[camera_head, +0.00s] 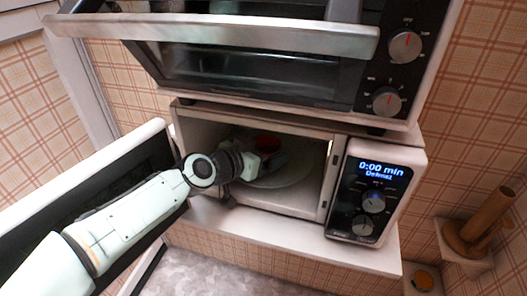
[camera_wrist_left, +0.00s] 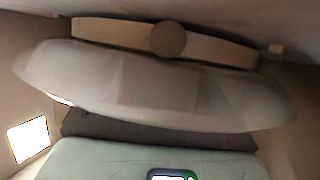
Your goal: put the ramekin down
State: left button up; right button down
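A small red round thing, seemingly the ramekin (camera_head: 267,143), shows inside the open microwave (camera_head: 210,128), over the pale turntable plate (camera_head: 290,178). My left arm reaches in from the left, and my left gripper (camera_head: 272,161) is inside the cavity, right beside the red thing. The gripper's dark fingers are small and shaded, so I cannot tell whether they grip it. In the left wrist view a wide pale oval surface (camera_wrist_left: 150,85) fills the middle, and no ramekin can be made out for sure. My right gripper is not in view.
The microwave door (camera_head: 150,150) stands open at the left, behind my forearm. The control panel (camera_head: 372,200) is at the right. A toaster oven (camera_head: 265,80) with a long handle sits on top. A brown wooden object (camera_head: 485,225) stands on a small shelf at the right.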

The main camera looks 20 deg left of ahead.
pick_arm(q)
jog(key=shift+o, duration=1)
jog(key=shift+r, duration=0.1)
